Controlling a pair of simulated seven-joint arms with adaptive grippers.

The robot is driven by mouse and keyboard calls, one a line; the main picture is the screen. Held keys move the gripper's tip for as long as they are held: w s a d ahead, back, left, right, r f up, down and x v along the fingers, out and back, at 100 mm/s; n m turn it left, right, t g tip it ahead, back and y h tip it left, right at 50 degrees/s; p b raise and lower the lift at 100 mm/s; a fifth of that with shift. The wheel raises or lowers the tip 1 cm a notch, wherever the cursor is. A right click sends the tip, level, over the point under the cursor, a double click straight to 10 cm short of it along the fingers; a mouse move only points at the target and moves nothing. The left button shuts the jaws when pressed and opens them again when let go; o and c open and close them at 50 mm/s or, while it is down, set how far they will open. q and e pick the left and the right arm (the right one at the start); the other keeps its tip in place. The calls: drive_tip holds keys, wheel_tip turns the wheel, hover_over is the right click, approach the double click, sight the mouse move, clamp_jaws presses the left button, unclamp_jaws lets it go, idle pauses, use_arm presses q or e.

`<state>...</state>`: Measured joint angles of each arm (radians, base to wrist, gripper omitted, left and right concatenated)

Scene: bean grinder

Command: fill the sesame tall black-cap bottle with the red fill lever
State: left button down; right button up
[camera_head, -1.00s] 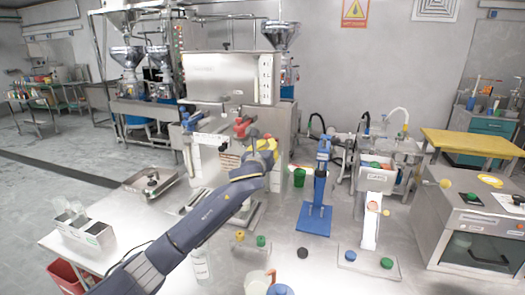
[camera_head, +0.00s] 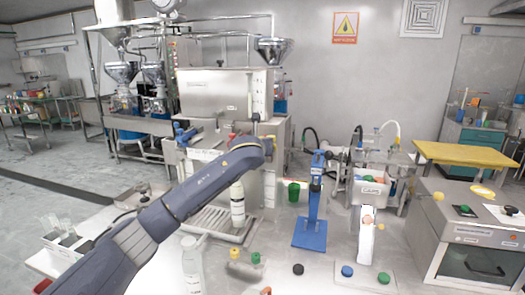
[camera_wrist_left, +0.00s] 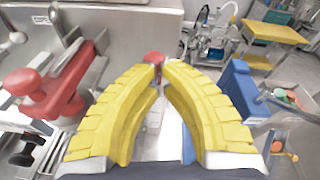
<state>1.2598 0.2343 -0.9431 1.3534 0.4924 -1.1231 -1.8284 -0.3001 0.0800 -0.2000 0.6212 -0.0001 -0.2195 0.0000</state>
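A tall pale bottle (camera_head: 237,205) stands upright on the slatted drip tray (camera_head: 216,226) of the steel filling machine (camera_head: 222,95); no label is readable. Its top is hidden by my left arm. A loose black cap (camera_head: 298,269) lies on the table. My left arm reaches up to the machine front, hiding its gripper in the head view. The left wrist view shows the yellow fingers (camera_wrist_left: 160,68) converging with a narrow gap at the tips. A red knob (camera_wrist_left: 153,57) shows at the tips; whether they grip it is unclear. A larger red lever part (camera_wrist_left: 50,85) is to their left. My right gripper is out of view.
Another pale bottle (camera_head: 191,265) stands at the front of the table. A blue capping stand (camera_head: 313,205), a green cup (camera_head: 294,192) and a caps bin (camera_head: 370,190) are to the right. Loose coloured caps lie along the front.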

use_arm(q)
drive_tip(key=shift+w+d+r, duration=0.2)
drive_tip(key=shift+w+r, duration=0.35)
drive_tip(key=shift+w, duration=0.3)
drive_tip(key=shift+w+d+r, duration=0.1)
drive_tip(key=shift+w+r, duration=0.05)
drive_tip(key=shift+w, duration=0.3)
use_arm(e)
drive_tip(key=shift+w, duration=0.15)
use_arm(q)
drive_tip(key=shift+w+r, duration=0.1)
drive_tip(key=shift+w, duration=0.05)
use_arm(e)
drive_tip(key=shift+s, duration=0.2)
use_arm(q)
drive_tip(key=shift+r, duration=0.1)
